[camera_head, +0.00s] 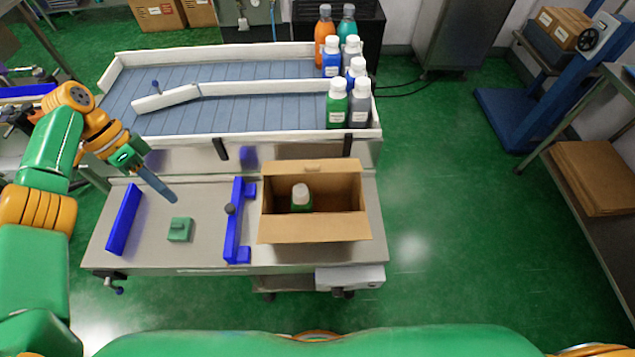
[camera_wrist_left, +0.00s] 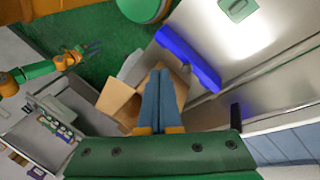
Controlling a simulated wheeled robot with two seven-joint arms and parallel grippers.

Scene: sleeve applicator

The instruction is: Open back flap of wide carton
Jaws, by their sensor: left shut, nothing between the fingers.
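The wide brown carton (camera_head: 315,228) stands on the steel table, right of the blue bracket. Its top is open and I see down into it. A tan panel (camera_head: 340,166) runs along its back edge; I cannot tell whether this is the back flap or the wall. A bottle with a white cap (camera_head: 301,193) stands inside. My left gripper (camera_head: 171,197) is shut and empty over the left part of the table, well left of the carton and apart from it. Its blue fingers lie together in the left wrist view (camera_wrist_left: 158,75).
A blue bar (camera_head: 124,220), a green block (camera_head: 180,229) and a blue bracket (camera_head: 236,222) lie left of the carton. Behind is a low-walled conveyor (camera_head: 245,90) with several bottles (camera_head: 337,103) at its right end. The floor right of the table is clear.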

